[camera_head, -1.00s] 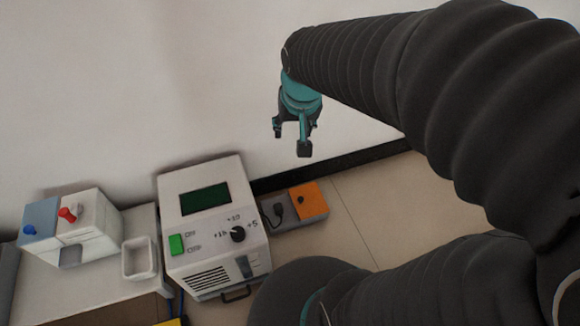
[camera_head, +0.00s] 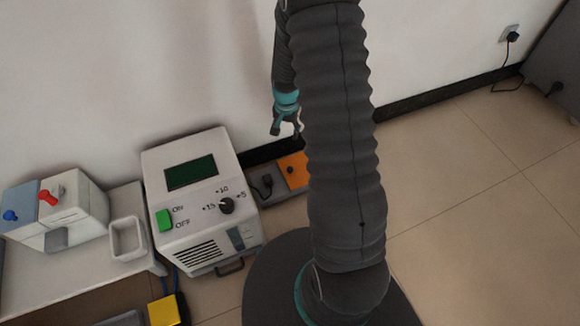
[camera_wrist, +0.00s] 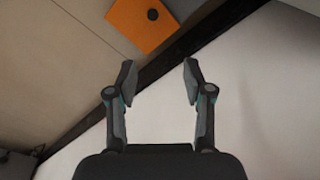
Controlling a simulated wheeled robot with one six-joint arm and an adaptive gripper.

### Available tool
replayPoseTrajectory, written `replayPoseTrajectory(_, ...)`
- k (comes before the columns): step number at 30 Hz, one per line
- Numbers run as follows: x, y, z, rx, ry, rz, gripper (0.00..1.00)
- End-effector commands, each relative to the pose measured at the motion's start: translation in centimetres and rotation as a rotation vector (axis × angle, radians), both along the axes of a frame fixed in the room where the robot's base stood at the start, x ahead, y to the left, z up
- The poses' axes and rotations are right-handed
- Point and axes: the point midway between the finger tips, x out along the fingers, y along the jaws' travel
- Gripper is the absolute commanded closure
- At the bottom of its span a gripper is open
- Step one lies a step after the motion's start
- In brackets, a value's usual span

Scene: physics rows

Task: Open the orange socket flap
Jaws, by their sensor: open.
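The orange socket flap (camera_head: 293,169) lies on a grey socket box (camera_head: 268,186) on the floor by the wall, right of the white machine. It looks shut, with a dark round knob on it; my arm hides its right part. In the wrist view the orange flap (camera_wrist: 144,22) shows at the top with its dark knob. My gripper (camera_head: 286,134) is above and near the flap, in front of the wall, touching nothing. In the wrist view my gripper (camera_wrist: 158,80) has its two fingers apart and nothing between them.
A white machine (camera_head: 200,200) with a green screen, a switch and a dial stands left of the socket box. A bench (camera_head: 95,262) with a small white tray (camera_head: 127,238) is further left. A yellow box (camera_head: 167,312) is low in front. The floor to the right is clear.

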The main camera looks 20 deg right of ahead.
Motion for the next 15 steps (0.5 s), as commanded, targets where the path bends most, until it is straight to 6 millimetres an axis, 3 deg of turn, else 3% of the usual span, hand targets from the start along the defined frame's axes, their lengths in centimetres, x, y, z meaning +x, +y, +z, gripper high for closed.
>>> replayPoseTrajectory(1, 0.0, -0.3, -2.1, 0.004, 0.016, -0.019, 0.49)
replayPoseTrajectory(6, -0.1, -0.9, -6.2, 0.011, 0.042, -0.065, 0.49)
replayPoseTrajectory(15, -0.2, -1.2, -9.1, 0.013, 0.054, -0.087, 0.49)
